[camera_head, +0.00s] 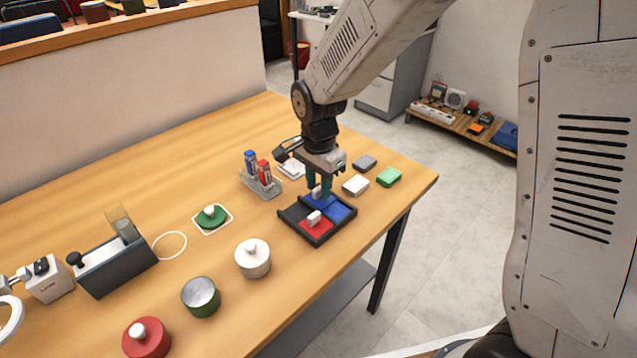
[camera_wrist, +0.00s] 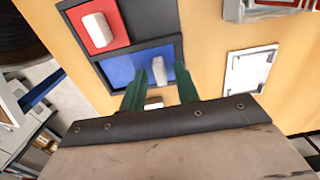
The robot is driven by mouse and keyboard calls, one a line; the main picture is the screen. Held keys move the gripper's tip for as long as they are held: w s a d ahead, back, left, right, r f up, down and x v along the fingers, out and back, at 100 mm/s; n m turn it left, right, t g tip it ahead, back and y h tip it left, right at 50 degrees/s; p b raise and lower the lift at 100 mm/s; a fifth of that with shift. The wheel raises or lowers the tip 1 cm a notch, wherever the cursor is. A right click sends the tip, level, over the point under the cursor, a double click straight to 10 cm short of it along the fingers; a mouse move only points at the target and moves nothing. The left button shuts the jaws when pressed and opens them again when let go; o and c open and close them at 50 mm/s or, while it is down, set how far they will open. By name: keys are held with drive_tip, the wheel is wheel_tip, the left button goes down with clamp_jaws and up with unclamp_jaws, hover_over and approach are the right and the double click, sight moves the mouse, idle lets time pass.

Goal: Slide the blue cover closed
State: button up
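A dark tray (camera_head: 293,213) lies on the table near its right edge. Its blue cover (camera_head: 337,208) sits in the tray and carries a white knob. In the wrist view the blue cover (camera_wrist: 122,68) lies below the red cover (camera_wrist: 78,24), and its knob (camera_wrist: 159,70) is near the right end. My gripper (camera_head: 319,194) points down over the blue cover from the far side. In the wrist view the green fingers of my gripper (camera_wrist: 160,72) are apart, with the knob between their tips and gaps visible. Finger contact and exact height cannot be told.
The red cover (camera_head: 315,226) has its own white knob. A marker holder (camera_head: 263,187) stands left of the tray. A white-lidded jar (camera_head: 252,260) stands front left. The table's right edge is close.

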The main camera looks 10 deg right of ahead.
clamp_jaws()
drive_tip(key=shift+s+d, duration=0.5)
drive_tip(key=shift+s, duration=0.25)
drive_tip(key=shift+s+d, duration=0.45)
drive_tip(key=shift+s, duration=0.3)
drive_tip(key=shift+s+d, duration=0.5)
drive_tip(key=shift+s, duration=0.25)
drive_tip(key=shift+o, duration=0.9)
unclamp_jaws()
drive_tip(key=shift+d, duration=0.1)
wheel_tip(320, 180, up, 8)
drive_tip(key=shift+f, duration=0.1)
